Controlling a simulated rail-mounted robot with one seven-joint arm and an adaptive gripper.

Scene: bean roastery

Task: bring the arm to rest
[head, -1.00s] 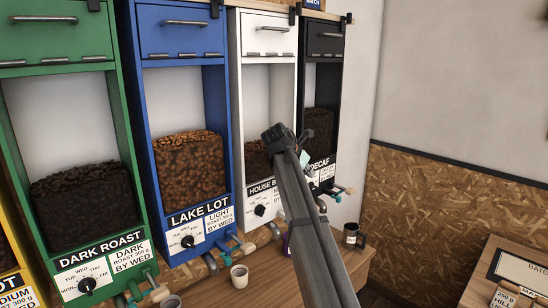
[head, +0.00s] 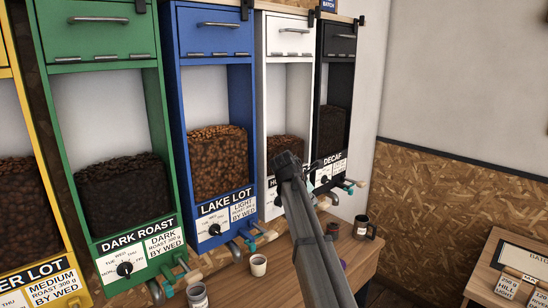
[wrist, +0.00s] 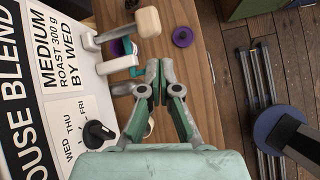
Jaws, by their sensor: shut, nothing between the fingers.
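My gripper (wrist: 159,84) is shut and empty in the wrist view, its fingertips together above the wooden counter. It is close to the white House Blend dispenser (wrist: 45,75), whose dial and label fill the left side of that view. In the head view my arm rises from the lower right in front of the white dispenser (head: 290,95) and hides part of its label. The fingers are hidden in the head view.
Green (head: 115,120), blue (head: 215,100) and black (head: 336,90) dispensers stand in a row, with taps sticking out below. A wooden table (head: 480,285) is at right.

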